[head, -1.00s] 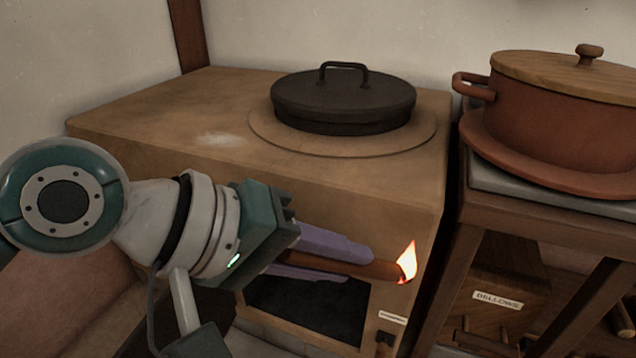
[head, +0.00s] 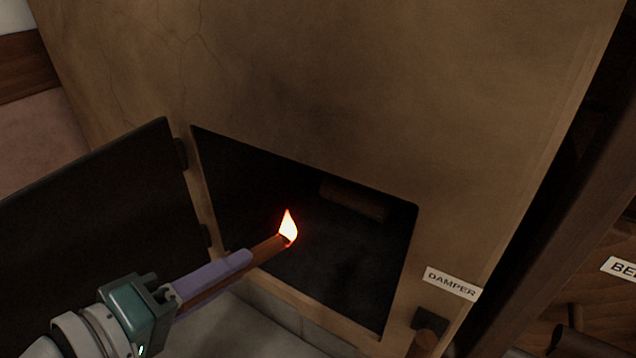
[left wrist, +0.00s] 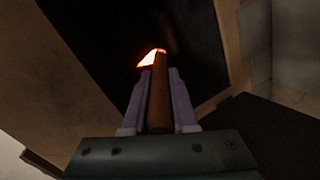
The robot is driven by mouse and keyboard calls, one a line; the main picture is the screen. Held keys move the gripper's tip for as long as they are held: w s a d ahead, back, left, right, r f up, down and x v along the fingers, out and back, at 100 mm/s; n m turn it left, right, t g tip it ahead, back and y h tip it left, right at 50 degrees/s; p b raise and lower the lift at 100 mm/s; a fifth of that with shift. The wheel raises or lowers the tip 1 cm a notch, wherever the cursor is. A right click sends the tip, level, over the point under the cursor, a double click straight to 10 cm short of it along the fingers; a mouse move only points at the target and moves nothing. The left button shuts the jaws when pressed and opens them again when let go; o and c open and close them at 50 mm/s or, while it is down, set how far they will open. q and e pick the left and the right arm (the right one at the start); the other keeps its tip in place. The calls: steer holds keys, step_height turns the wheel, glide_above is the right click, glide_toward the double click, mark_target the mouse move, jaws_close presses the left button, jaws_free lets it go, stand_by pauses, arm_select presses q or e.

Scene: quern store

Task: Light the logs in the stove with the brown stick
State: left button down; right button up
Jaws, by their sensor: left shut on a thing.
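My left gripper (head: 212,281) is shut on the brown stick (head: 268,248), whose far tip burns with a small flame (head: 288,227). The burning tip is in front of the dark opening of the stove (head: 400,110); I cannot tell whether it is past the edge. In the left wrist view the stick (left wrist: 158,95) lies between the two purple fingers (left wrist: 158,100) and points at the dark opening. One log (head: 352,200) shows dimly inside, at the back right, with no flame on it. Other logs are hidden in the dark. My right gripper is not in view.
The black stove door (head: 95,230) stands open on the left. A damper label (head: 452,283) and a wooden knob (head: 425,340) are right of the opening. Wooden furniture (head: 590,250) with a partly cut-off label stands at the far right.

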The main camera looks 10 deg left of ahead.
mark_target(257, 259)
arm_select(q)
steer(key=shift+w+a+f, duration=0.15)
steer(key=shift+a+f, duration=0.05)
steer(key=shift+f, duration=0.2)
steer(key=shift+w+f+b, duration=0.15)
steer(key=shift+f+b, duration=0.25)
steer(key=shift+b, duration=0.1)
steer(key=shift+w+d+f, duration=0.15)
steer(key=shift+w+d, duration=0.05)
steer(key=shift+w, duration=0.1)
steer(key=b+x, duration=0.2)
steer(key=x, duration=0.2)
steer(key=shift+w, duration=0.25)
steer(key=b+x, duration=0.7)
steer(key=x, duration=0.6)
steer(key=shift+w, duration=0.2)
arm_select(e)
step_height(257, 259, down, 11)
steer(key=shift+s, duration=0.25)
arm_select(q)
steer(key=shift+s, duration=0.1)
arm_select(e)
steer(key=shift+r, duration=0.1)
